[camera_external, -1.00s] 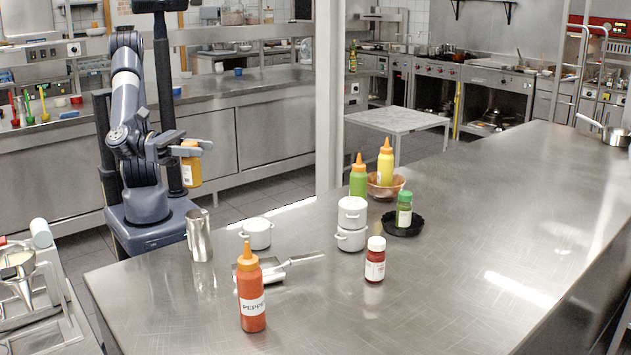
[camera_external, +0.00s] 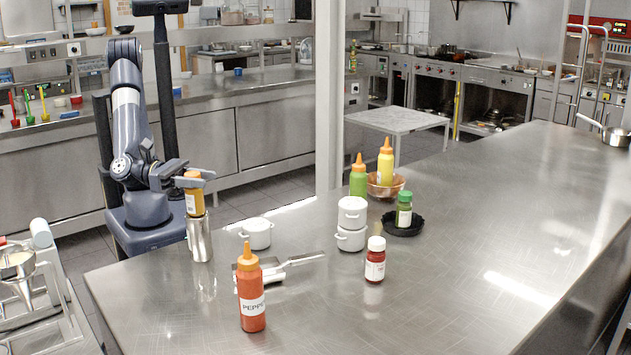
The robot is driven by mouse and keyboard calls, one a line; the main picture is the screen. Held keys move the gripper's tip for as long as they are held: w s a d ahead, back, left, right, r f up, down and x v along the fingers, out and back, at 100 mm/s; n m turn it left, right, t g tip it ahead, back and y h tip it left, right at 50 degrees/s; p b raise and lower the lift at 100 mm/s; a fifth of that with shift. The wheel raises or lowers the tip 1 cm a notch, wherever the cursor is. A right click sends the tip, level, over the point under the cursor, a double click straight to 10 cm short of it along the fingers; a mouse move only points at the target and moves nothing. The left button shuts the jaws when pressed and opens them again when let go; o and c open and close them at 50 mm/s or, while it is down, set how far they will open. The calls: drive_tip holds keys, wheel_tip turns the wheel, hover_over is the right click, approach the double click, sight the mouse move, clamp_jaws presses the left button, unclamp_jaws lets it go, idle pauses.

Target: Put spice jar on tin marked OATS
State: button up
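My gripper (camera_external: 196,180) is shut on a spice jar (camera_external: 195,202) with an orange-yellow body, an orange cap and a pale label. The jar is upright. Its bottom lines up with the mouth of a metal jug (camera_external: 200,239) at the table's left end; I cannot tell whether it touches the jug or hangs behind or above it. Two more jars stand on the table: a red one with a white cap (camera_external: 375,262) and a green one (camera_external: 404,212) in a black dish. I can read no OATS mark on anything in view.
Near the jug are a white pot (camera_external: 257,234), a metal scoop (camera_external: 290,264) and a red PEPPE-marked bottle (camera_external: 251,295). Farther back are two stacked white pots (camera_external: 351,238), a green bottle (camera_external: 358,178) and a yellow bottle (camera_external: 386,163) in a copper bowl.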

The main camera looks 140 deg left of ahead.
drive_tip(key=o, duration=0.4)
drive_tip(key=shift+r, duration=0.1)
drive_tip(key=shift+r+p, duration=0.2)
drive_tip(key=shift+p, duration=0.1)
drive_tip(key=b+v, duration=0.1)
drive_tip(key=v, duration=1.1)
drive_tip(key=shift+a+f, duration=0.1)
drive_tip(key=shift+f, duration=0.05)
drive_tip(key=x, duration=1.1)
drive_tip(key=shift+w+a+p, duration=0.15)
drive_tip(key=shift+w+p, duration=0.15)
drive_tip(key=shift+p, duration=0.1)
drive_tip(key=shift+w+a+f, duration=0.1)
